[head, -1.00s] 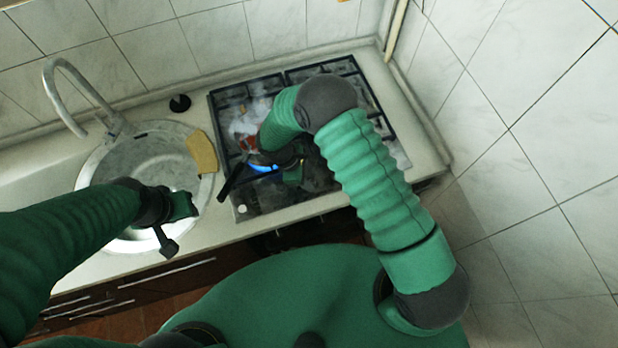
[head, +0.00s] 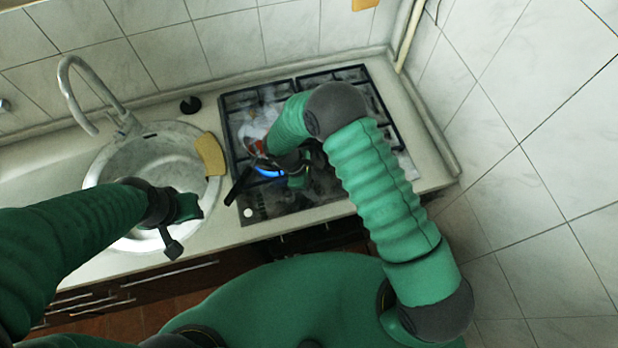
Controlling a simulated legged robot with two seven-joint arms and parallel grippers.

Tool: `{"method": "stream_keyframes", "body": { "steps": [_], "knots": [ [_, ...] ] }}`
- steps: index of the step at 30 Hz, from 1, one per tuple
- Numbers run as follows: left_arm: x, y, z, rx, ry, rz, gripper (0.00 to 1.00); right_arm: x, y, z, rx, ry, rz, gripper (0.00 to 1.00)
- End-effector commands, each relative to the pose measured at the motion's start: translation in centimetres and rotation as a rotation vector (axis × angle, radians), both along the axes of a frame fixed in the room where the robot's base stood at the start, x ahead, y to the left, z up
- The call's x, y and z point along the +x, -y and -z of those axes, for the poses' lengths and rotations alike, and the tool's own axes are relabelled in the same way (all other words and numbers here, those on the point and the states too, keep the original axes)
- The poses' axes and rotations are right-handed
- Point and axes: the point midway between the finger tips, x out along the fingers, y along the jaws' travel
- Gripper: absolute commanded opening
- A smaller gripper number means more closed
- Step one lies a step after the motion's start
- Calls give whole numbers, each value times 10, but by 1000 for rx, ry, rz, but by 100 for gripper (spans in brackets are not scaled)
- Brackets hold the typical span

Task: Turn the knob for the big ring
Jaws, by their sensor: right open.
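The gas hob (head: 364,84) is a black glass top with dark grates. A small pale round knob (head: 248,212) is at its front left corner; other knobs are not clear to me. A blue flame (head: 269,173) burns at the front left ring. My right gripper (head: 297,182) is open, low over the front of the hob, right of the flame; my forearm and wrist hide much of the hob and perhaps a knob. Whether it touches a knob I cannot tell. My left gripper (head: 182,224) is over the sink's front edge, away from the hob; its jaw opening is unclear.
A dark pan handle (head: 238,187) sticks out left of the flame. Whitish steam or smoke blurs the hob's left side. The sink (head: 150,158) with its tap (head: 82,68) and a tan cloth (head: 210,154) lie left. A tiled wall (head: 540,150) stands close on the right.

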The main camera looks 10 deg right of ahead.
Motion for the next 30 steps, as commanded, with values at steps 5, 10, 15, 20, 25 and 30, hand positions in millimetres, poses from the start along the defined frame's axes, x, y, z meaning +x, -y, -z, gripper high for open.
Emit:
{"method": "stream_keyframes", "body": {
  "steps": [5, 10, 15, 20, 25, 30],
  "knots": [
    [0, 0, 11, 0, 0, 0, 36, 7, -14, -28, 3, 6, -1, 53],
    [0, 0, 23, 0, 0, 0, 36, 13, -33, -74, 3, 6, -2, 53],
    [0, 0, 31, 0, 0, 0, 36, 20, -50, -117, 2, 4, -2, 53],
    [0, 0, 35, 0, 0, 0, 36, 23, -60, -143, 0, 1, -1, 53],
    [0, 0, 35, 0, 0, 0, 36, 23, -62, -151, -1, -3, -1, 53],
    [0, 0, 35, 0, 0, 0, 36, 23, -62, -151, 0, -3, -1, 53]
  ]
}}
